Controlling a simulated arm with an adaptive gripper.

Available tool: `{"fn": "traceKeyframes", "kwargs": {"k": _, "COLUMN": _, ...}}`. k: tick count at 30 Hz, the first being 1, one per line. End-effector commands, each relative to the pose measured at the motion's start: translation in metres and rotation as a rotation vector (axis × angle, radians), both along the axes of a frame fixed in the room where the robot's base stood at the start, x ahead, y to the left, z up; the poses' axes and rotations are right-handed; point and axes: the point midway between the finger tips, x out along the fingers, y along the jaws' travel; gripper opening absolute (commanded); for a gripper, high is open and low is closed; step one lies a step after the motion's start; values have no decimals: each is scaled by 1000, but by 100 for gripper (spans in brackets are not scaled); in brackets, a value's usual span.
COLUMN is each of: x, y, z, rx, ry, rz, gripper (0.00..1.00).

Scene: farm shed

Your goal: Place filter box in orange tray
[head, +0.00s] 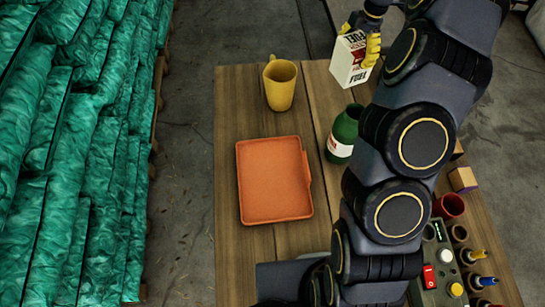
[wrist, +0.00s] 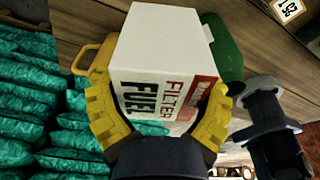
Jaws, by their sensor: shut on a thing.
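The filter box (head: 349,60) is white with red and black print reading FUEL and FILTER. My gripper (head: 373,47) has yellow fingers and is shut on the box at the far right end of the table. In the wrist view the box (wrist: 165,55) sits between the two yellow fingers of my gripper (wrist: 160,118). I cannot tell whether the box touches the table. The orange tray (head: 272,180) lies empty on the table, nearer and to the left of the box. My arm covers part of the table's right side.
A yellow mug (head: 280,84) stands behind the tray. A green bottle (head: 343,134) stands between the tray and my arm. A red cup (head: 449,206), a wooden block (head: 463,179) and a control panel (head: 446,262) are at the right. Green sacks (head: 75,150) are stacked left of the table.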

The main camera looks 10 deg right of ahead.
Motion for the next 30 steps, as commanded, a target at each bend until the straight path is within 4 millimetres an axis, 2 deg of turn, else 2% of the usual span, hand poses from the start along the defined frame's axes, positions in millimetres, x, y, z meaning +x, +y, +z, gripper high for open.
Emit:
{"fn": "traceKeyframes", "kwargs": {"k": 1, "x": -10, "y": 16, "z": 3, "rx": 5, "ry": 0, "rz": 67, "gripper": 41}}
{"fn": "traceKeyframes", "kwargs": {"k": 15, "x": -109, "y": 142, "z": -2, "rx": 1, "ry": -8, "rz": 836, "gripper": 41}}
{"fn": "traceKeyframes", "kwargs": {"k": 21, "x": -139, "y": 176, "z": -3, "rx": -2, "ry": -7, "rz": 1075, "gripper": 41}}
{"fn": "traceKeyframes", "kwargs": {"k": 27, "x": -163, "y": 201, "z": -3, "rx": -2, "ry": -5, "rz": 1257, "gripper": 41}}
{"fn": "traceKeyframes", "kwargs": {"k": 30, "x": -161, "y": 198, "z": -20, "rx": -3, "ry": -1, "rz": 1244, "gripper": 41}}
